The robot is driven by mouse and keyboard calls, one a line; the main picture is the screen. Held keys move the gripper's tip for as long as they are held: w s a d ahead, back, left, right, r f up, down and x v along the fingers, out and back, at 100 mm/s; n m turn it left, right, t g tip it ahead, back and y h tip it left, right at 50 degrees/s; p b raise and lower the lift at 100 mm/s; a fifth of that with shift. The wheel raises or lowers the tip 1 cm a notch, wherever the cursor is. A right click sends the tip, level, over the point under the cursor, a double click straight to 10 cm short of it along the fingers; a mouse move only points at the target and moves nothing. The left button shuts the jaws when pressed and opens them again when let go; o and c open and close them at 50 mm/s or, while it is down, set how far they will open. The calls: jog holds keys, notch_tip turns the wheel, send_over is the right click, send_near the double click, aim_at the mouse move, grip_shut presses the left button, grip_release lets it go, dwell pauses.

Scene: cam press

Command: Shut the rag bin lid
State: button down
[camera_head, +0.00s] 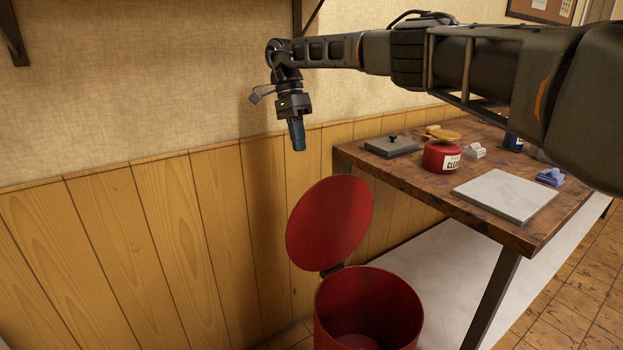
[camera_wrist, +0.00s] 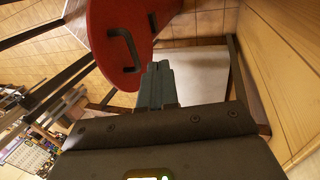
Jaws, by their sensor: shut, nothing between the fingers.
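The red rag bin (camera_head: 368,308) stands on the floor at the left end of the workbench, its round mouth open and its inside looking empty. Its red lid (camera_head: 330,222) is raised on the hinge at the back left, tilted up and leaning toward the wall. In the wrist view the lid (camera_wrist: 104,62) shows a face with a dark handle, just beyond and left of my fingertips. My gripper (camera_head: 299,148) points down above the lid, near the wall. Its fingers are together and empty (camera_wrist: 158,68). Whether it touches the lid is not clear, but a gap shows in the head view.
A wooden workbench (camera_head: 490,215) to the right holds a red tin (camera_head: 441,157), a pale slab (camera_head: 505,195), a grey plate (camera_head: 392,147) and a blue cloth (camera_head: 550,176). A panelled wall (camera_head: 150,250) runs close behind the lid. Space above the bin mouth is clear.

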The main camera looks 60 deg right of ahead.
jog(key=s+a+f+p, duration=0.1)
jog(key=s+a+f, duration=0.2)
jog(key=s+f, duration=0.2)
jog(key=shift+w+x, duration=0.2)
jog(key=shift+x, duration=1.2)
jog(key=shift+f, duration=0.1)
